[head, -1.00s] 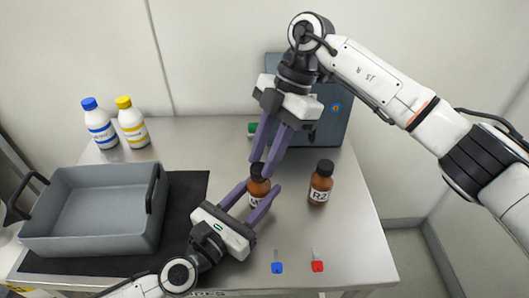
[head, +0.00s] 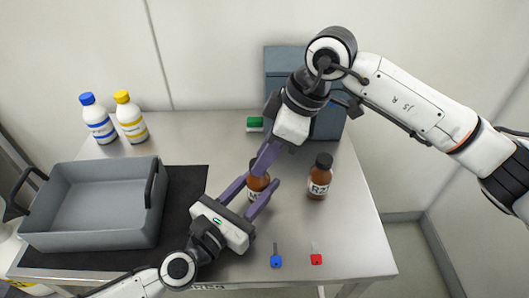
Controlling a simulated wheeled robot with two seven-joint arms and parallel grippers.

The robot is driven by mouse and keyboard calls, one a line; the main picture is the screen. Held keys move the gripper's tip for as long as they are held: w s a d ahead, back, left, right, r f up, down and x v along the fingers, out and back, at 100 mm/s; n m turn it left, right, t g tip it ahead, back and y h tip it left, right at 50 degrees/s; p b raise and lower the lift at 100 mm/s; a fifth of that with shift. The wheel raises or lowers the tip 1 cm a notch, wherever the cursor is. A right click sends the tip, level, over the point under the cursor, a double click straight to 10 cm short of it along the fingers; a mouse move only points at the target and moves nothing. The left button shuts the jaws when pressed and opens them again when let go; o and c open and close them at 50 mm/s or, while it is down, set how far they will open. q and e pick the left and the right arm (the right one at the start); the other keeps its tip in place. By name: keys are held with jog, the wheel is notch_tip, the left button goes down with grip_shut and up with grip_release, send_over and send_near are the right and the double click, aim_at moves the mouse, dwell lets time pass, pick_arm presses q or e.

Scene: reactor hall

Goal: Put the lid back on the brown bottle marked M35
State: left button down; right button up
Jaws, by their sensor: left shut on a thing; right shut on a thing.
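The brown bottle (head: 257,185) stands upright near the table's middle, its white label partly covered. My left gripper (head: 257,190) is shut on it, one finger on each side. My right gripper (head: 262,166) reaches down from above, its fingertips at the bottle's top, shut on the black lid. The fingers hide the lid and the bottle's mouth now, so I cannot tell how the lid sits. Another brown bottle (head: 319,178) with a black cap, marked R2, stands apart to the right.
A grey bin (head: 95,245) sits on a black mat (head: 187,190) at left. White bottles with blue (head: 98,120) and yellow (head: 130,118) caps stand behind it. A blue key (head: 276,261) and red key (head: 316,259) lie in front. A green-topped item (head: 255,124) and dark box (head: 330,121) are behind.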

jog(key=o, duration=1)
jog(key=shift+r, duration=0.15)
jog(key=shift+r, duration=2.15)
jog(key=shift+c, duration=0.4)
